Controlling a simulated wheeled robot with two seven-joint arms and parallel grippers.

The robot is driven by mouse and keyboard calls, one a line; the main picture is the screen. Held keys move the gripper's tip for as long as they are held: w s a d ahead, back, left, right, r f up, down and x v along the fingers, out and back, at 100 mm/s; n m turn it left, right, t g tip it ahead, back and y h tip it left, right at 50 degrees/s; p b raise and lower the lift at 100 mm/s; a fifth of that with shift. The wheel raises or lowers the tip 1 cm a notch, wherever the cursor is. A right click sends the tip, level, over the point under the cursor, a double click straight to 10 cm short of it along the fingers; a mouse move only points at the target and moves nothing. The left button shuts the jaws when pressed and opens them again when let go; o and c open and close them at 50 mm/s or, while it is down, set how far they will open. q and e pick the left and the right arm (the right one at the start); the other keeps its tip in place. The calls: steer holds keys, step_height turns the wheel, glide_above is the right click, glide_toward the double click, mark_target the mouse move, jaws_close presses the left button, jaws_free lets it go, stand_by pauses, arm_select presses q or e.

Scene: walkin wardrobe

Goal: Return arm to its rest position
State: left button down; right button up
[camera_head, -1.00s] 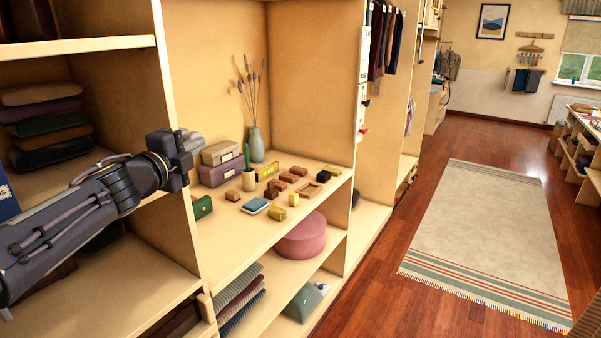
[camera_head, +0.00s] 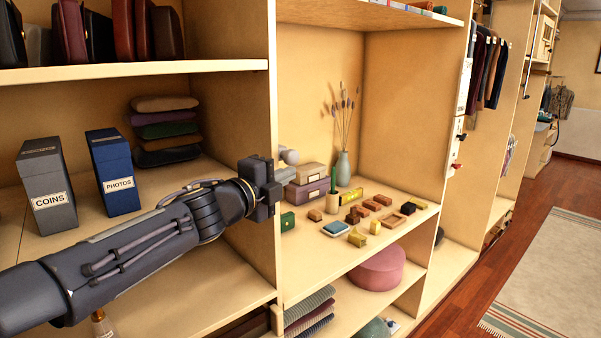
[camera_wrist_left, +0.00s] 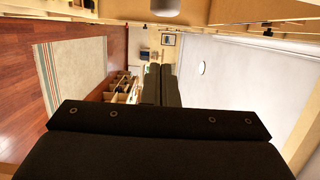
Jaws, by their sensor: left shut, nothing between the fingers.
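My left arm (camera_head: 140,245) comes in from the left in the head view. Its gripper (camera_head: 289,166) is raised at the edge of the upright panel between two shelf bays, in front of the small boxes, and is shut and empty. In the left wrist view the two dark fingers (camera_wrist_left: 161,85) lie side by side, with nothing held between them. My right gripper is not in view.
The shelf (camera_head: 325,262) holds a vase (camera_head: 342,168), stacked boxes (camera_head: 307,189) and several small blocks. A blue box (camera_head: 113,175), a grey box (camera_head: 47,185) and folded clothes (camera_head: 165,130) fill the left bay. The floor by the rug (camera_head: 550,270) is clear.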

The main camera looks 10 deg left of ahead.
arm_select(q)
steer(key=s+a+f+n+g+y, duration=0.2)
steer(key=s+a+f+n+y, duration=0.2)
steer(key=s+a+f+n, duration=0.3)
steer(key=s+a+f+n+g+y, duration=0.1)
steer(key=s+a+f+n+y, duration=0.3)
steer(key=s+n, duration=0.55)
steer(key=s+d+f+n+g+h, duration=0.2)
steer(key=s+d+f+n+g, duration=0.1)
steer(key=s+f, duration=0.5)
steer(key=s+d+f+n+g+h, duration=0.3)
steer(key=s+d+f, duration=0.3)
steer(key=s+f, duration=0.2)
steer(key=s+n+g, duration=0.1)
steer(key=s, duration=0.1)
steer(key=shift+s+d+f+g, duration=0.2)
steer(key=shift+s+g, duration=0.15)
steer(key=shift+g, duration=0.05)
steer(key=shift+n, duration=0.25)
